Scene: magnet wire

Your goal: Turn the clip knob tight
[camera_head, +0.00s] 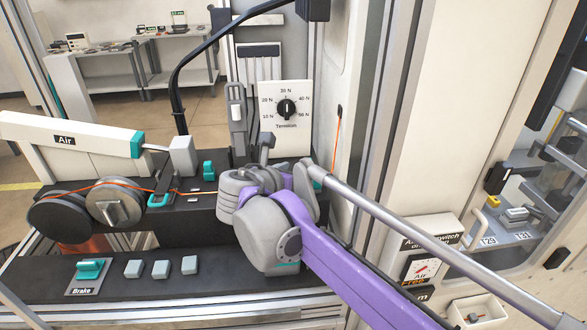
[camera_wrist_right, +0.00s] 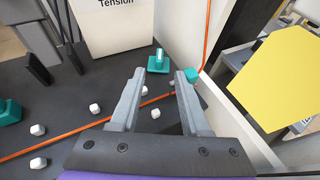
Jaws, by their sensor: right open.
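A small teal knob (camera_wrist_right: 158,62) stands on the dark bench top in the right wrist view, just beyond and between the fingertips. My right gripper (camera_wrist_right: 160,76) is open and empty, its fingers pointing at the knob and apart from it. A second teal piece (camera_wrist_right: 191,75) sits by the right fingertip, along the orange wire (camera_wrist_right: 75,138). Which teal piece is the clip knob, I cannot tell for sure. In the head view, my grey and purple right wrist hides this area. Another teal clip (camera_head: 160,199) lies on the wire's path at left. My left gripper is not in view.
A white tension dial panel (camera_head: 286,105) stands behind my right wrist. Two spools (camera_head: 116,205) carry the orange wire at left, below the white Air cylinder (camera_head: 65,140). A teal Brake switch (camera_head: 90,269) is at front left. A white machine wall stands close on the right.

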